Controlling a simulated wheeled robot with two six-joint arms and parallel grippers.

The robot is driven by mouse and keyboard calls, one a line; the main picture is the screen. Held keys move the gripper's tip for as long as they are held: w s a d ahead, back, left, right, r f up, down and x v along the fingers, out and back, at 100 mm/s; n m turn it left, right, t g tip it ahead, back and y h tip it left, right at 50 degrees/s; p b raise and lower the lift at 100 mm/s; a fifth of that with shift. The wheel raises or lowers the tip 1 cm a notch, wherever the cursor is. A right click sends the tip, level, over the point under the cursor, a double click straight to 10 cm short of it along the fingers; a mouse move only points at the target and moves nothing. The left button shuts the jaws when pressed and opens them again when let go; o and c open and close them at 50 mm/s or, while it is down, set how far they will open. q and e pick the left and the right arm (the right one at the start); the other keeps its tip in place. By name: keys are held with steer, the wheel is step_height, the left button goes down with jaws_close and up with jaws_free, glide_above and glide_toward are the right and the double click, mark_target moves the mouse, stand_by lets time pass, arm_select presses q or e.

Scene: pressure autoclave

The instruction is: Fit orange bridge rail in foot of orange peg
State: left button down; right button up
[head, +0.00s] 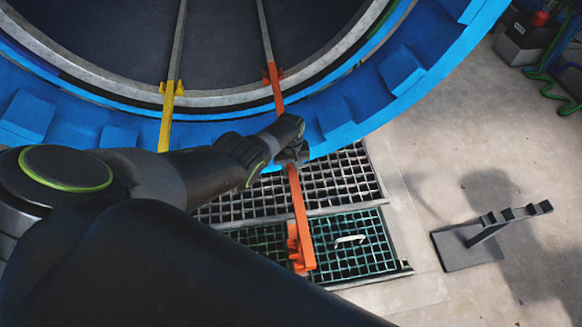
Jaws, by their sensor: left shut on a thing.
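My left gripper (292,152) is shut on the orange bridge rail (302,215), just in front of the blue autoclave rim. The rail's long lower part runs from the gripper down over the floor grating. Orange bracket-like pieces (294,245) show beside its lower end; I cannot tell whether they belong to the rail or to a separate foot. Another orange part (276,88) with small side lugs sits at the autoclave's mouth, above the gripper, in line with a grey inner rail. The gripper and wrist hide whether it joins the held rail. My right gripper is out of view.
The blue autoclave ring (395,75) fills the top. A yellow rail part (166,120) crosses its rim at left. A green grate panel with a white handle (350,239) lies in the floor. A grey stand (470,245) is at right, with clear floor around it.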

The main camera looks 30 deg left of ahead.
arm_select(q)
steer(key=shift+w+f+b, duration=0.1)
steer(key=shift+f+b, duration=1.35)
steer(key=c, duration=1.1)
jaws_free()
steer(key=shift+o, duration=0.2)
steer(key=shift+s+f, duration=0.1)
steer(key=shift+s, duration=0.1)
